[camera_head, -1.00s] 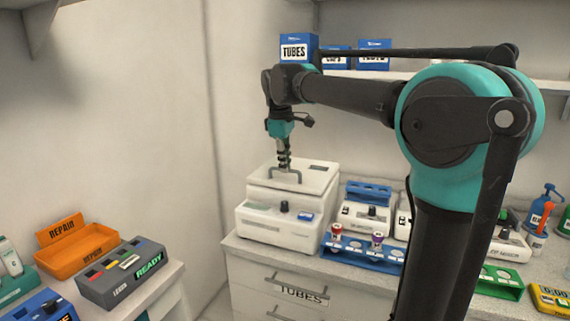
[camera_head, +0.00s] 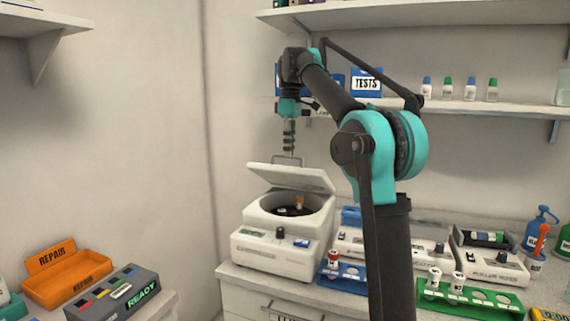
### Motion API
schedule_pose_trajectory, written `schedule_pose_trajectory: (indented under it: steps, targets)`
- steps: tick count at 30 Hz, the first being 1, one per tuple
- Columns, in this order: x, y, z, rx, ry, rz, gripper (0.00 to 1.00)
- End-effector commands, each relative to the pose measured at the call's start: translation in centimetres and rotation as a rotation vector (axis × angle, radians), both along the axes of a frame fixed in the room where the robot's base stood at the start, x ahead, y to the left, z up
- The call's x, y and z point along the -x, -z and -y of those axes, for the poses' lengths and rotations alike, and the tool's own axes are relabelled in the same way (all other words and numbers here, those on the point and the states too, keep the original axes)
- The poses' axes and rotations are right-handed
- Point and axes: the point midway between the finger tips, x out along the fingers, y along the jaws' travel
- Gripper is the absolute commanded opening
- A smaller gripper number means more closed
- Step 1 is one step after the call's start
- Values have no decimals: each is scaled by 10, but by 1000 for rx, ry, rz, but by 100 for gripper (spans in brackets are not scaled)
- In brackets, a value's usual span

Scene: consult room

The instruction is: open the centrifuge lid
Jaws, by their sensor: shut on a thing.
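The white centrifuge (camera_head: 282,246) stands on the counter at the left end, with its display and knob facing the front. Its lid (camera_head: 290,177) is raised and tilted, so the dark round bowl (camera_head: 291,210) shows below. An orange-capped tube (camera_head: 299,202) stands in the bowl. My gripper (camera_head: 289,152) points down above the lid and is shut on the lid's grey handle (camera_head: 287,160). The fingertips are small in this view.
A blue rack (camera_head: 343,275) with a red-capped tube and a green rack (camera_head: 470,298) stand to the right on the counter. Shelves with boxes and bottles are above. An orange REPAIR tray (camera_head: 67,280) and a grey READY box (camera_head: 115,297) are at lower left.

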Motion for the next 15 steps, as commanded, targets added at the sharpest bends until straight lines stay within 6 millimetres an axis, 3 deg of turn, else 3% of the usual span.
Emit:
schedule_pose_trajectory:
  steps: [1, 6, 15]
  targets:
    - [-12, -2, 5, 4, 5, 10, 0]
    - [-29, -12, 12, 6, 4, 14, 0]
    - [-47, -20, 21, 7, 7, 14, 0]
